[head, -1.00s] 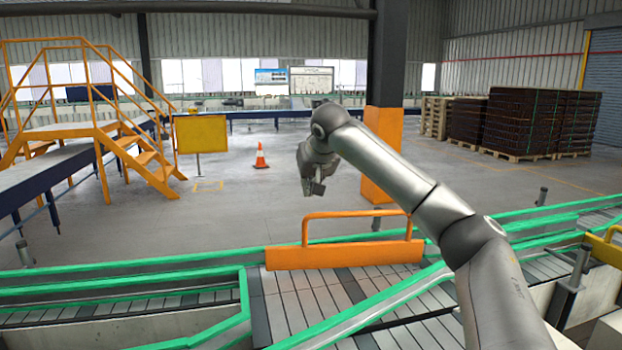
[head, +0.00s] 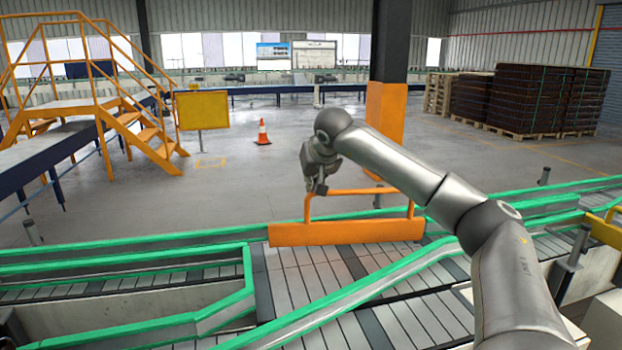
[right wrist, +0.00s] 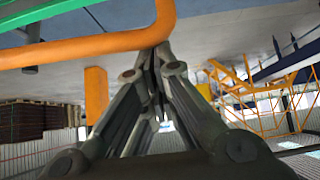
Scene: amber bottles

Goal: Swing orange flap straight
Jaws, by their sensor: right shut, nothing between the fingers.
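The orange flap (head: 346,233) lies crosswise over the conveyor, with an orange tube handle (head: 350,191) along its top. My right gripper (head: 319,190) is at the handle's upper left corner in the head view. Its fingers are closed together with nothing between them. In the right wrist view the orange handle (right wrist: 90,47) bends close to the closed fingertips (right wrist: 154,58); I cannot tell whether they touch. My left gripper is in no view.
Green guide rails (head: 120,253) edge the slatted conveyor (head: 300,285) around the flap. An orange-based pillar (head: 384,115) stands behind. A traffic cone (head: 262,132), yellow-railed stairs (head: 140,135) and stacked pallets (head: 525,98) stand farther back, with open floor between.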

